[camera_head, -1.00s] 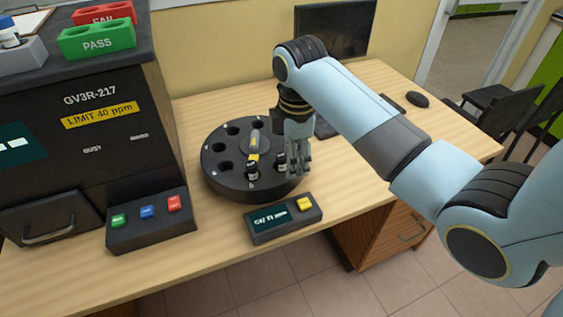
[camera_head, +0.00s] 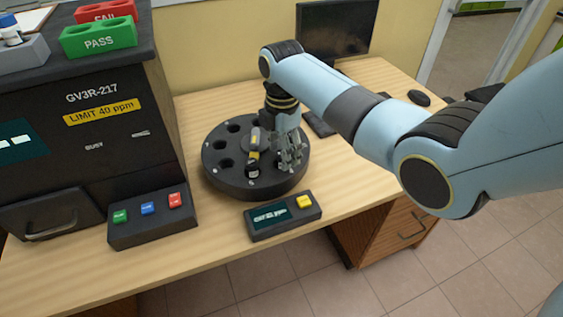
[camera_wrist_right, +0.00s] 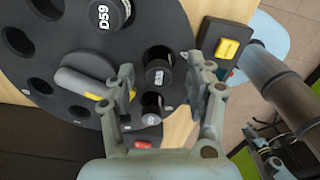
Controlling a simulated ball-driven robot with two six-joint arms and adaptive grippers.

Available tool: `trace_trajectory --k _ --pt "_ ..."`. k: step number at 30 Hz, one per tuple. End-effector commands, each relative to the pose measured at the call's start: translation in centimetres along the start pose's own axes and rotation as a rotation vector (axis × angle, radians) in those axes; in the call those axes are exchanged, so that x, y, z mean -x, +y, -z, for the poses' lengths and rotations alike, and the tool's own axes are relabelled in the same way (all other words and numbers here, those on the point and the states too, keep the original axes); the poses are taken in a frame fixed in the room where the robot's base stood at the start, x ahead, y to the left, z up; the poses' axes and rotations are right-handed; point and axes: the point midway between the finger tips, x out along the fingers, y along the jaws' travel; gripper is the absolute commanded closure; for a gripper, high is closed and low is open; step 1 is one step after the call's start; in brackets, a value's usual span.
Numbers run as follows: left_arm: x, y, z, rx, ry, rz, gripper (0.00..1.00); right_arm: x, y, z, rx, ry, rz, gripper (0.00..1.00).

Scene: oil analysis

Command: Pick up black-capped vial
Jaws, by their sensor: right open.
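A round black carousel (camera_head: 224,183) with several holes sits on the table. A dark-capped vial (camera_head: 253,170) with a white label stands in its front part. In the right wrist view, a black-capped vial (camera_wrist_right: 158,72) lies between the fingers of my right gripper (camera_wrist_right: 162,68), with space on both sides. A smaller dark-capped vial (camera_wrist_right: 152,108) stands close by, and a vial marked D59 (camera_wrist_right: 108,14) is at the top. In the head view, my open right gripper (camera_head: 291,164) is over the carousel's right side and hides part of it. My left gripper is not in view.
A grey handle with a yellow band (camera_head: 253,144) rises at the carousel's centre. A small display box with a yellow button (camera_head: 284,215) is in front. The black analyser (camera_head: 90,120) with PASS (camera_head: 98,40) and FAIL holders stands left. A monitor (camera_head: 337,27) is behind.

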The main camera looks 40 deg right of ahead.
Motion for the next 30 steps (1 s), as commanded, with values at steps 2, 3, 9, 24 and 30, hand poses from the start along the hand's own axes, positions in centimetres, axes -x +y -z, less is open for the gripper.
trace_trajectory --k 2,3,9,24,30 --pt "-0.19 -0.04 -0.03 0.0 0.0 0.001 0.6 -0.97 0.02 0.06 0.0 0.001 0.0 0.46" --pt "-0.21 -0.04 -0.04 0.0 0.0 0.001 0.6 -1.24 0.03 0.06 0.0 0.001 -0.001 0.46" --pt "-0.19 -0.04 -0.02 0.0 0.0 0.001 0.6 -1.39 0.07 0.06 0.0 0.0 -0.002 0.46" --pt "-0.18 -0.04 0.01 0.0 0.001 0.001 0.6 -1.36 0.06 0.06 0.0 0.0 -0.002 1.0" --pt "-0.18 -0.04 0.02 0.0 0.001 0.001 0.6 -1.32 0.07 0.06 0.0 0.0 -0.002 1.0"
